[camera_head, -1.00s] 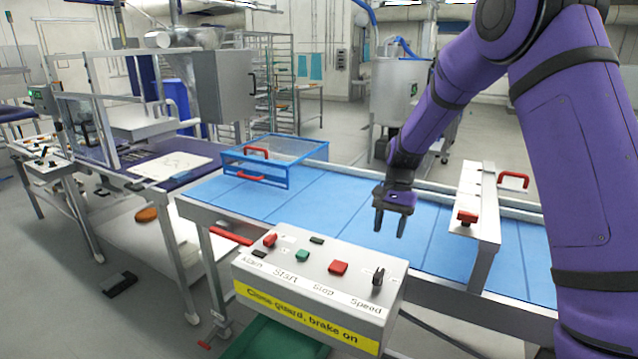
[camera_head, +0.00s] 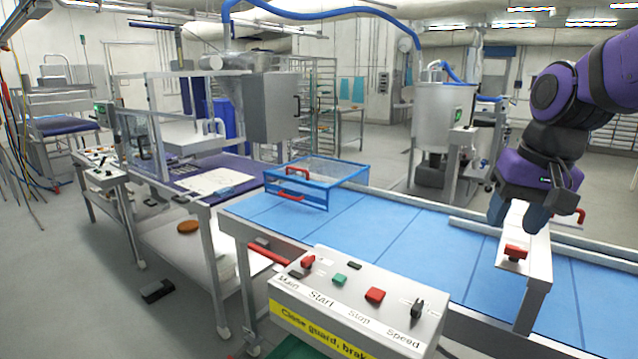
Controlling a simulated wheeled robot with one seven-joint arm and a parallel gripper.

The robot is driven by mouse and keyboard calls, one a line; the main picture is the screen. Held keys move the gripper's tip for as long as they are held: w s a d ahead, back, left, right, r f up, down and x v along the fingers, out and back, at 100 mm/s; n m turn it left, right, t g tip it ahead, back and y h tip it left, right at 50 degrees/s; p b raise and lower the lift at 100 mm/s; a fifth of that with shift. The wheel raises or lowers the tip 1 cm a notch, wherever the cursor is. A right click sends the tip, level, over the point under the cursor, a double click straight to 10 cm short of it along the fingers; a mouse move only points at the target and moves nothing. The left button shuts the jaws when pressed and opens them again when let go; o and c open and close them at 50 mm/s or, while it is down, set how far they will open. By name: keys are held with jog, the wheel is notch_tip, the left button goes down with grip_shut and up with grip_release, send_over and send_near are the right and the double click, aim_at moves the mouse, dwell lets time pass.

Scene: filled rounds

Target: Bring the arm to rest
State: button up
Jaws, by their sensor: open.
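My purple arm comes in from the right edge, its elbow folded near the upper right corner.
The blue conveyor belt (camera_head: 395,238) is bare in its middle. A blue-framed mesh guard (camera_head: 322,180) stands at its left end. A control box (camera_head: 355,305) with buttons and a speed knob is in front. A brown disc (camera_head: 188,227) lies on the lower left shelf.

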jog(key=s+d+r+n+t+h, duration=0.1)
jog(key=s+n+t, duration=0.1)
jog(key=s, duration=1.1)
jog(key=shift+d+r+t, duration=0.2)
jog(key=shift+t, duration=0.4)
